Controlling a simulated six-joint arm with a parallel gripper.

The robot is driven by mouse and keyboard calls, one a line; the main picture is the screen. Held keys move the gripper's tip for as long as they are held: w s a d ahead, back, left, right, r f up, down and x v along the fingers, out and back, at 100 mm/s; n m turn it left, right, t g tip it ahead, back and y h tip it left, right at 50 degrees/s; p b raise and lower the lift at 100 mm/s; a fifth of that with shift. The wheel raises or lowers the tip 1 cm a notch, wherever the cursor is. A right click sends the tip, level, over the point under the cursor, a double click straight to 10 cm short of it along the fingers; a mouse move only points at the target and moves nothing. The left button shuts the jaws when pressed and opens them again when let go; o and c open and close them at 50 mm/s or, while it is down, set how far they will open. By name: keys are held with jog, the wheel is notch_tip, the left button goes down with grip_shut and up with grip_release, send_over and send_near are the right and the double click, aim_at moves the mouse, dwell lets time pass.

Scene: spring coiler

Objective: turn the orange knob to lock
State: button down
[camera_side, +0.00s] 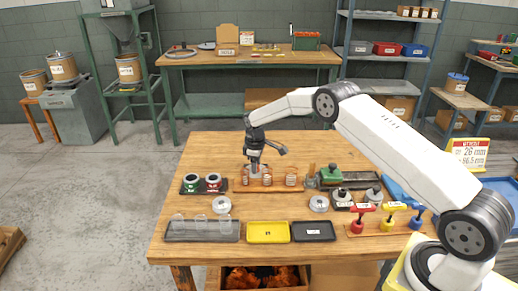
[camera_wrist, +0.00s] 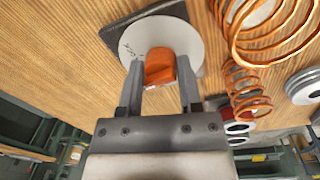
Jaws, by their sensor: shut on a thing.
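In the wrist view, the orange knob (camera_wrist: 160,68) stands on a pale round disc (camera_wrist: 160,38) with small dark marks on its left part. My gripper (camera_wrist: 160,88) has one finger on each side of the knob and is shut on it. I cannot read from the disc which way the knob is set. In the side view, my gripper (camera_side: 255,172) points down behind the middle of the table, at a rack (camera_side: 280,186) of coil springs. The knob cannot be made out there.
Copper springs (camera_wrist: 268,30) stand close to the right of the knob in the wrist view. In the side view, a yellow tray (camera_side: 268,232), a black tray (camera_side: 313,231) and a grey tray (camera_side: 202,232) line the front. Red, yellow and blue handles (camera_side: 390,208) stand at right.

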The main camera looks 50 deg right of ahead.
jog(key=m, duration=0.4)
jog(key=shift+a+m, duration=0.1)
jog(key=shift+m, duration=0.2)
jog(key=m, duration=0.4)
jog(key=shift+g, duration=0.3)
jog(key=shift+c, duration=1.5)
grip_release()
jog(key=shift+r, duration=0.15)
jog(key=shift+w+a+r, duration=0.1)
jog(key=shift+r, duration=1.8)
jog(key=shift+a+r, duration=0.1)
jog(key=shift+r, duration=1.8)
